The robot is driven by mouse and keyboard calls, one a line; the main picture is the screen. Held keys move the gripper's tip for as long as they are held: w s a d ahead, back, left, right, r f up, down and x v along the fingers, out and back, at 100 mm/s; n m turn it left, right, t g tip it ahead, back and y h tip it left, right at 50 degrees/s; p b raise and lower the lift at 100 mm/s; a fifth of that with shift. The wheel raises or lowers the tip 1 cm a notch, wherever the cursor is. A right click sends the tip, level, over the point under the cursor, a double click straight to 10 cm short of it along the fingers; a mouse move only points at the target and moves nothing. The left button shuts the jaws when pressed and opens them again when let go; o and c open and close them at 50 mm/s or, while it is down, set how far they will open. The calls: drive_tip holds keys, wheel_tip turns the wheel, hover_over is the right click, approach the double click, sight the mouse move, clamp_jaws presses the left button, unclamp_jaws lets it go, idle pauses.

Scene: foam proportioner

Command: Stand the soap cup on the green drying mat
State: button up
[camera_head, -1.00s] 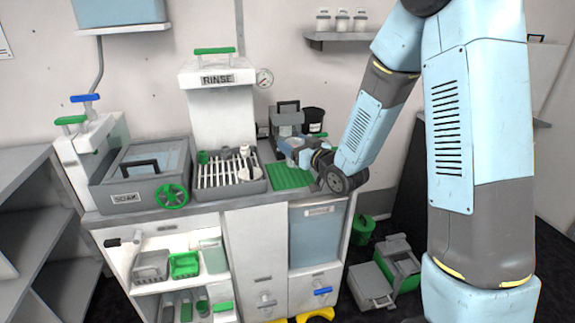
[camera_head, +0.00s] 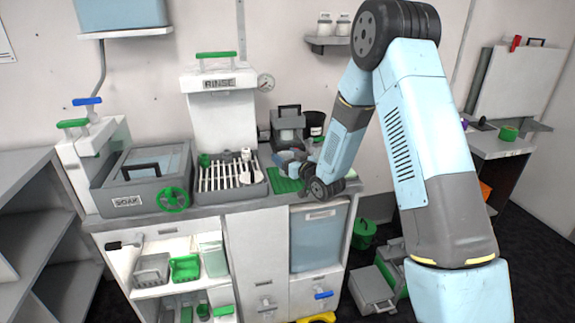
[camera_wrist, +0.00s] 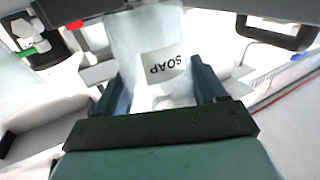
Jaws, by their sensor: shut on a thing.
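The soap cup (camera_wrist: 148,32) is whitish and see-through, with a SOAP label that reads upside down in the wrist view. My gripper (camera_wrist: 162,85) is shut on it, with a dark finger on each side of the cup. In the head view my gripper (camera_head: 290,160) is at the green drying mat (camera_head: 283,186), at or over its back part. The arm and gripper hide the mat's right and back parts. The cup is hard to make out there, and I cannot tell whether it touches the mat.
The rinse drain rack (camera_head: 222,178) is just left of the mat. A grey box with a dark handle (camera_head: 287,122) and a black tub (camera_head: 315,122) stand behind my gripper. The soak basin (camera_head: 140,180) is farther left. A shelf with white jars (camera_head: 326,42) is above.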

drive_tip(key=shift+f, duration=1.45)
drive_tip(key=shift+f, duration=0.1)
drive_tip(key=o, duration=1)
